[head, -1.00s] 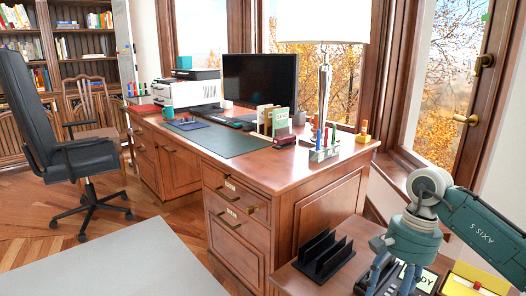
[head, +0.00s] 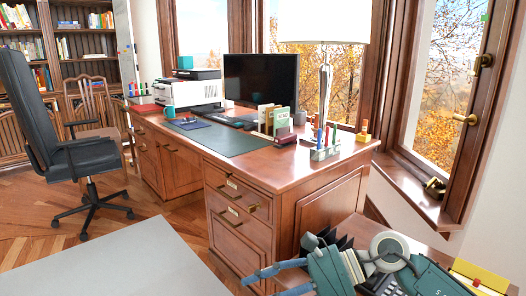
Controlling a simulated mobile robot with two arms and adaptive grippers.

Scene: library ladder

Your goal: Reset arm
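My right arm comes in from the lower right, low over the side table (head: 357,226). Its teal gripper (head: 258,284) points left, past the table's left edge and in front of the wooden desk's drawers. Its two blue-grey fingers are spread apart with nothing visible between them. The lower finger is partly cut off by the bottom of the view. My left gripper is not in view.
The wooden desk (head: 325,205) holds a monitor, a printer, upright books and a pen holder (head: 324,152). A yellow box (head: 480,276) sits at the lower right. A black office chair (head: 75,155) stands at left, with open floor beside it. A flat grey surface (head: 130,265) fills the lower left.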

